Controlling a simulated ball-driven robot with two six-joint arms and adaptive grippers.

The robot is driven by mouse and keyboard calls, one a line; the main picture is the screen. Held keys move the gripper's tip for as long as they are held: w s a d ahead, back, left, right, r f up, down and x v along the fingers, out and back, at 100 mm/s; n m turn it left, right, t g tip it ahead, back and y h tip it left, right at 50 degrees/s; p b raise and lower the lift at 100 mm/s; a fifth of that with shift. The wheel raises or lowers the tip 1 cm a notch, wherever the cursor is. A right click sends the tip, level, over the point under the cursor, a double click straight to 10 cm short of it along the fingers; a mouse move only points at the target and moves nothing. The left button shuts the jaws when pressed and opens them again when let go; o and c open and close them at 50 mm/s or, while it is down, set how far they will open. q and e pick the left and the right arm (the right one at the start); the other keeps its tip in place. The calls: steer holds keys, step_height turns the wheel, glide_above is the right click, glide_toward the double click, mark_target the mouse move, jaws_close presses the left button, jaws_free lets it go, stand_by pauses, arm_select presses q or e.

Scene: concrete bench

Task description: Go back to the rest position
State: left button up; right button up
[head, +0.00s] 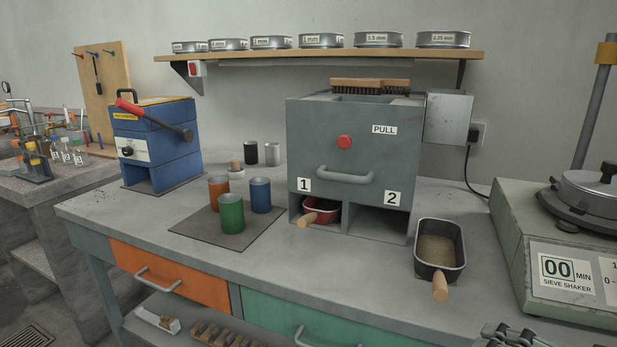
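Part of my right gripper (515,336) shows at the bottom edge of the head view, right of centre, over the front of the bench. The frame cuts most of it off, so I cannot tell whether it is open or shut. It is below and to the right of the dark pan of sand-coloured grains (440,278), apart from it. My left gripper is not in view. The grey concrete bench (330,275) is in front of me.
A grey box machine (345,140) stands mid-bench, with a red pan (326,212) in opening 1 and opening 2 empty. A blue device (155,145) is left; the sieve shaker (560,240) is right.

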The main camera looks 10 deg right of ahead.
steer(key=s+a+f+n+g+h, duration=0.1)
steer(key=s+n+g+h, duration=0.1)
steer(key=s+n+g, duration=0.3)
steer(key=s+a+n+g+h, duration=0.2)
steer(key=s+n+g+h, duration=0.1)
steer(key=s+n, duration=0.35)
steer(key=s+d+f+g, duration=0.1)
steer(key=s+d+f, duration=0.1)
steer(key=f, duration=1.1)
steer(key=s+d+f+g, duration=0.1)
steer(key=f, duration=1.2)
steer(key=s+d+f+m+g, duration=0.1)
steer(key=s+f, duration=1.5)
steer(key=s, duration=0.2)
steer(key=shift+f, duration=0.2)
